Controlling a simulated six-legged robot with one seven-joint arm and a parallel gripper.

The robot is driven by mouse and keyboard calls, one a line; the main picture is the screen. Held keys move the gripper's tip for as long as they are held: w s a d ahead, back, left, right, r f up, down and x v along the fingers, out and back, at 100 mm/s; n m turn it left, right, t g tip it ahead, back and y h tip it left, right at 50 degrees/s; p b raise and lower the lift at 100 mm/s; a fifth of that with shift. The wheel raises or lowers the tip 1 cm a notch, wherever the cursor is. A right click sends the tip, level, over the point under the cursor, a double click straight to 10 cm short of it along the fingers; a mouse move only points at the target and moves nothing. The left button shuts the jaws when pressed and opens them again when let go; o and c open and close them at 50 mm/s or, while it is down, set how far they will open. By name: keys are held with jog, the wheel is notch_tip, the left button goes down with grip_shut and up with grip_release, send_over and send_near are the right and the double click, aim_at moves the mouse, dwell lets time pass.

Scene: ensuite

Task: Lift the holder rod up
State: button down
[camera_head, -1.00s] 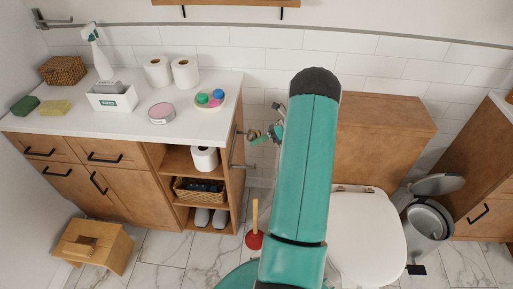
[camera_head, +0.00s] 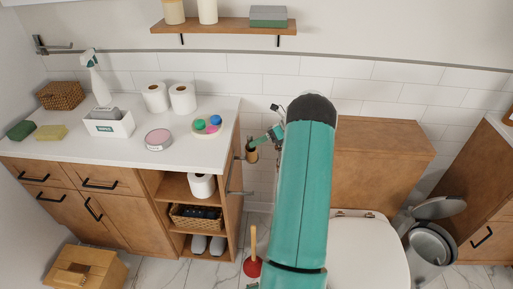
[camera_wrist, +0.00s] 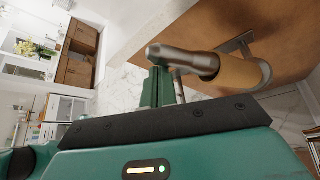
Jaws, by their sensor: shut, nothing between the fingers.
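The holder rod (camera_wrist: 180,58) is a metal bar with a rounded end in the wrist view. A tan cardboard core (camera_wrist: 238,74) is around it, and a bracket behind joins it to the brown wooden cabinet side. My gripper (camera_wrist: 160,86) shows there as green fingers, shut and empty, close below the rod's rounded end. I cannot tell whether they touch it. In the head view the core (camera_head: 252,153) hangs by the cabinet's right side, with my gripper (camera_head: 268,137) just to its upper right. My teal arm hides part of the area behind it.
The white counter (camera_head: 206,150) holds paper rolls, a spray bottle and other items. A metal bar (camera_head: 240,193) sticks out below the core. A red plunger (camera_head: 252,267) stands on the floor. The toilet (camera_head: 370,250) and an open bin (camera_head: 430,250) are at right.

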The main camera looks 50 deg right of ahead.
jog(key=shift+w+d+r, duration=0.25)
jog(key=shift+w+d, duration=0.1)
jog(key=shift+d, duration=0.05)
dwell(0.4)
